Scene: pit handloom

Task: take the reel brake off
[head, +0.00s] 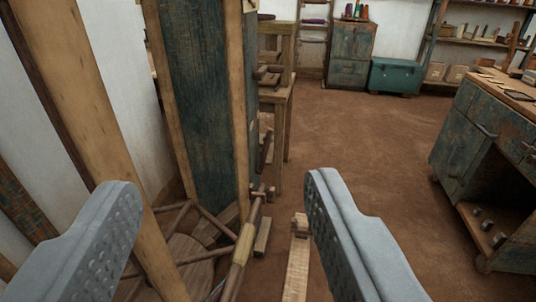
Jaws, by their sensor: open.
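My gripper (222,195) is open, with one grey studded finger at the left and one at the right; nothing is between the finger pads. Low between the fingers, a wooden rod with a pale yellowish sleeve (243,243) slants upward to a small wooden block. Thin wooden bars like reel arms (190,217) and a round wooden piece (190,262) show beside it, partly hidden by a post and the left finger. I cannot tell which part is the reel brake, or whether it is on. The gripper appears apart from these parts.
A tall dark green panel (205,90) framed in wood and a slanting post (85,110) stand at the left. A wooden beam (297,265) lies low near the right finger. A worn cabinet (458,130) stands at the right. The brown floor (365,140) between is clear.

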